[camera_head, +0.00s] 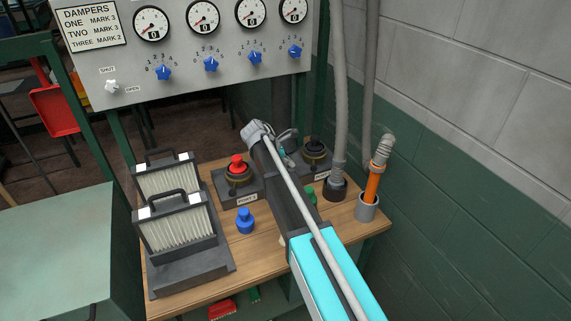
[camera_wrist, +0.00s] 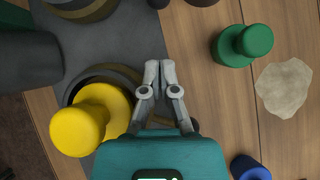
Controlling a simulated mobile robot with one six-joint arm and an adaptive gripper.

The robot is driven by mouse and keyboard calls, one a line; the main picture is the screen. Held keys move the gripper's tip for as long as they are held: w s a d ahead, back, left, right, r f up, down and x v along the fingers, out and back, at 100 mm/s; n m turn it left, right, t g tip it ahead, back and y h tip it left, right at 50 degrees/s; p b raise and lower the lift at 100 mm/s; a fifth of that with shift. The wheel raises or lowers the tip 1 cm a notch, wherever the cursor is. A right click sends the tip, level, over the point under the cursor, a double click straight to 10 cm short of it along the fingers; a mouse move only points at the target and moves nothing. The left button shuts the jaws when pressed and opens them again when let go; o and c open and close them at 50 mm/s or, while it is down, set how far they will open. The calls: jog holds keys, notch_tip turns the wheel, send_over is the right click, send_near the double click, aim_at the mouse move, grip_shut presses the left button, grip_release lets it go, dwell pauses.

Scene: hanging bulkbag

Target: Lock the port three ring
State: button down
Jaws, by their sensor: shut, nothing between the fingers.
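In the head view, a port with a dark knob and brassy ring (camera_head: 315,150) stands at the back right of the bench, its label partly hidden. I cannot read which port it is. A port with a red cap and brassy ring (camera_head: 238,172) stands to its left. My arm hides the space between them. In the wrist view, my gripper (camera_wrist: 158,68) is shut and empty, its fingertips together over the bench beside a dark, round port ring (camera_wrist: 108,75). A yellow cap (camera_wrist: 85,125) partly covers that ring. Another brassy ring (camera_wrist: 85,10) is cut off at the top left.
A green cap (camera_wrist: 245,45) and a pale flat patch (camera_wrist: 284,87) lie right of my gripper. A blue cap (camera_head: 245,221) stands on the bench (camera_head: 265,265). Filter units (camera_head: 175,222) stand at left. A grey hose (camera_head: 340,90) and an orange-handled tool (camera_head: 374,180) stand at right.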

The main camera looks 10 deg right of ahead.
aim_at(313, 165)
jog(key=shift+d+f+b, duration=0.3)
jog(key=shift+d+f, duration=0.05)
jog(key=shift+f, duration=0.25)
jog(key=d, duration=0.1)
jog(key=d+f+b, duration=0.1)
jog(key=d, duration=0.1)
jog(key=shift+w+f, duration=0.15)
jog(key=shift+w, duration=0.05)
jog(key=shift+w+d+f, duration=0.1)
jog(key=shift+w+d, duration=0.05)
jog(key=shift+d, duration=0.75)
jog(key=shift+a, duration=0.1)
